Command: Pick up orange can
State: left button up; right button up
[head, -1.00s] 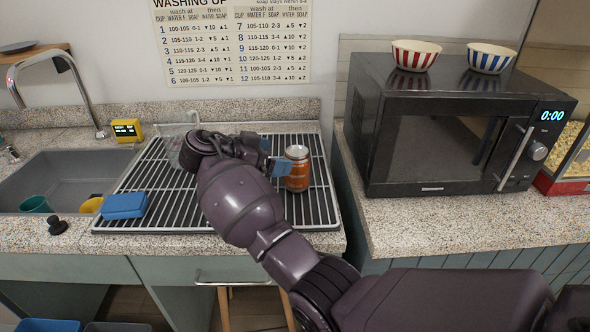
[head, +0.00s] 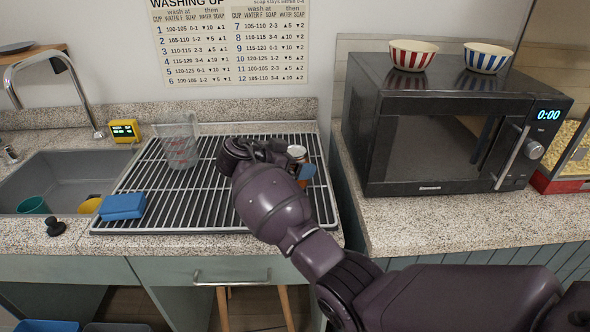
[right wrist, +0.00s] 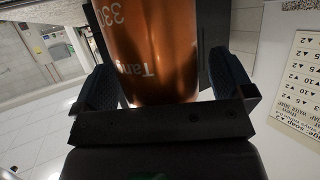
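The orange can (head: 297,152) stands on the right part of the drying rack (head: 215,205), mostly hidden by my right gripper in the head view. Its silver top and a little orange show. My right gripper (head: 295,168) is at the can, with one blue fingertip on its right side. In the right wrist view the can (right wrist: 150,45) fills the space between the two fingers of the right gripper (right wrist: 165,85). The fingers are spread around it, and a gap shows between the can and the right-hand finger. My left gripper is out of view.
A clear measuring jug (head: 180,145) and a blue sponge (head: 123,206) are on the rack's left. A yellow timer (head: 126,131) stands behind the sink (head: 65,175). A black microwave (head: 450,130) with two striped bowls stands to the right.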

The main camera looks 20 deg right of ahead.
jog(key=c, duration=1)
